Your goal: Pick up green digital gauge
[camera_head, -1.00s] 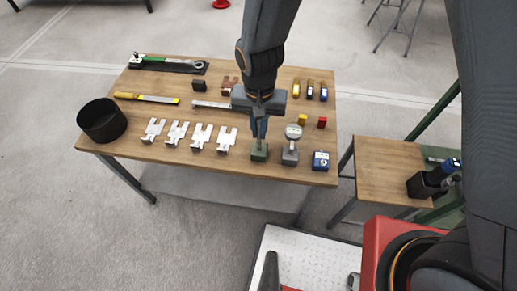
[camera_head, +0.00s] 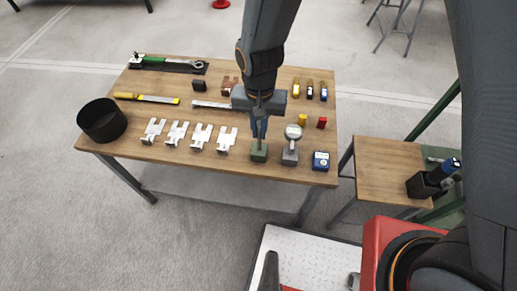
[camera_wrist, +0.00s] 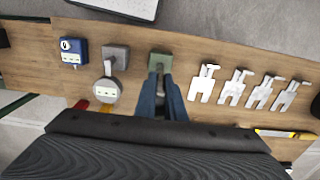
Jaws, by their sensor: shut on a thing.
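The green digital gauge (camera_head: 259,152) is at the front right of the wooden table. Its green block base shows, and its upper part is hidden by my gripper (camera_head: 259,134). In the wrist view the green block (camera_wrist: 160,60) lies just beyond the fingertips of my gripper (camera_wrist: 161,76). The fingers are close together, shut on the gauge from above. The block appears to be at table level; I cannot tell whether it touches the table.
A grey gauge with a round dial (camera_head: 292,143) stands close on the right, then a blue box (camera_head: 321,161). Several silver brackets (camera_head: 199,137) lie on the left. A black round bin (camera_head: 102,120) stands at the table's left end. A smaller table (camera_head: 385,168) is to the right.

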